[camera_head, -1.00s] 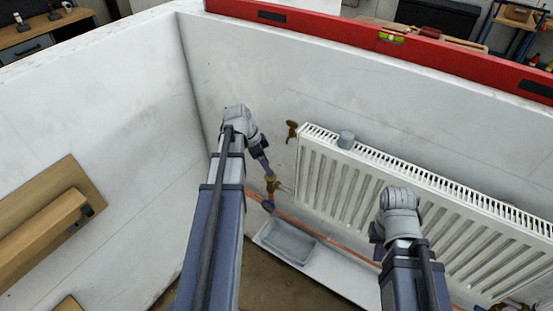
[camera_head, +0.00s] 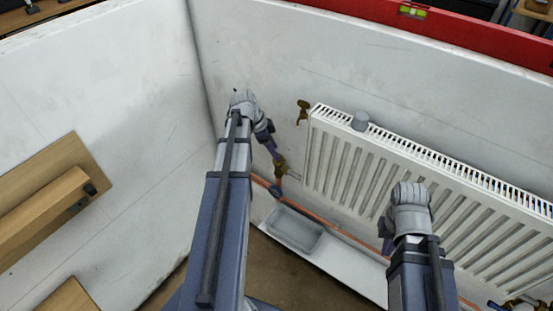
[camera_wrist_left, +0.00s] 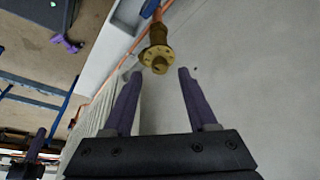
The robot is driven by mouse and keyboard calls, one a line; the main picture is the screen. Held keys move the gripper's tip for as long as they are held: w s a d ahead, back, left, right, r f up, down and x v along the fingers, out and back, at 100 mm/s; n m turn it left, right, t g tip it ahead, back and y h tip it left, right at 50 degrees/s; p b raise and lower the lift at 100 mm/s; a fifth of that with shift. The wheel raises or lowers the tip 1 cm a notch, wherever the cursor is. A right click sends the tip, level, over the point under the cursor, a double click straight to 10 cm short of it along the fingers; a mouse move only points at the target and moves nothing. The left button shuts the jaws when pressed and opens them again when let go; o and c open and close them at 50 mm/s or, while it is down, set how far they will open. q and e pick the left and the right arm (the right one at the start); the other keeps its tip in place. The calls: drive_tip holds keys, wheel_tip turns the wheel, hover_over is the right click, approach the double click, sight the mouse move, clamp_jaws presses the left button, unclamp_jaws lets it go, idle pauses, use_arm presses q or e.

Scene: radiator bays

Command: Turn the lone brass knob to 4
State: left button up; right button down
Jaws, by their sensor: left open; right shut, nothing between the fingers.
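A brass knob (camera_head: 280,166) stands on the pipework below the radiator's left end. In the left wrist view the brass knob (camera_wrist_left: 156,57) shows a round, flanged face with small marks; I cannot read a number. My left gripper (camera_head: 275,155) is open close to the knob. In the left wrist view the two purple fingers (camera_wrist_left: 160,74) are apart, with the knob just beyond and between their tips; I see no contact. My right gripper (camera_head: 385,238) is shut and empty in front of the radiator, its tips partly hidden by its wrist.
A grey tray (camera_head: 294,230) lies below, near a copper pipe (camera_head: 335,227). A wooden shelf (camera_head: 50,205) is at left.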

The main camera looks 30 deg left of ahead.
use_arm(q)
drive_tip(key=b+x, duration=0.1)
drive_tip(key=x, duration=0.1)
drive_tip(key=shift+f, duration=0.3)
use_arm(e)
wheel_tip(320, 180, down, 2)
drive_tip(key=shift+f, duration=0.15)
use_arm(q)
clamp_jaws()
